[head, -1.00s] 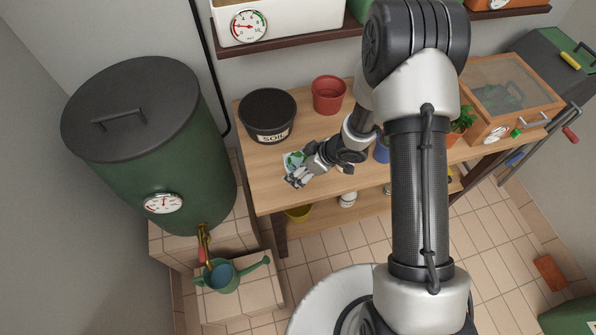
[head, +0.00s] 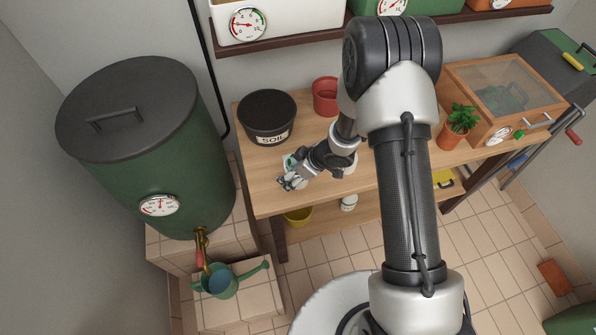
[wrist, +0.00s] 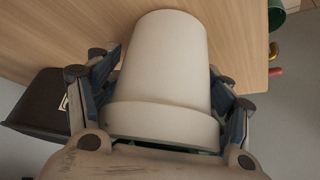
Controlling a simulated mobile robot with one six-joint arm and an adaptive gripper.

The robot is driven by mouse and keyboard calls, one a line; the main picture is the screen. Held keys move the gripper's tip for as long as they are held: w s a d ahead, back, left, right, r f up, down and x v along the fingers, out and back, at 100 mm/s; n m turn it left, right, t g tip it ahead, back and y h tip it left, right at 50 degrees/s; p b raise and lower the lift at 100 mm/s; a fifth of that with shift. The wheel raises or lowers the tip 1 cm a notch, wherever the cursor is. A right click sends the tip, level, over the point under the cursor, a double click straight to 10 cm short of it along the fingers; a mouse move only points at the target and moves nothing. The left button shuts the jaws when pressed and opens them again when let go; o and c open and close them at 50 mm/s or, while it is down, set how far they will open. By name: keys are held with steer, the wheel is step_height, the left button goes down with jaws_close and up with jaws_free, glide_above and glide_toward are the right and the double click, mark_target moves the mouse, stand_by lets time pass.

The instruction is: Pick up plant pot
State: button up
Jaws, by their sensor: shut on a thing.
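A cream plant pot (wrist: 158,65) fills the middle of the wrist view, between the two fingers of my gripper (wrist: 160,95). The fingers press on its sides, and its thick rim is towards the palm. A little green shows under the rim. In the head view my gripper (head: 287,182) is over the front left part of the wooden table (head: 252,170). The held pot is hard to make out there, and I cannot tell its height above the table.
A black soil bucket (head: 267,117) and a red pot (head: 326,96) stand behind my gripper. A plant in a terracotta pot (head: 450,136) stands by a wooden box (head: 500,90). A green barrel (head: 190,180) and watering can (head: 222,281) are left of the table.

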steer(key=shift+s+f, duration=0.1)
steer(key=c, duration=0.7)
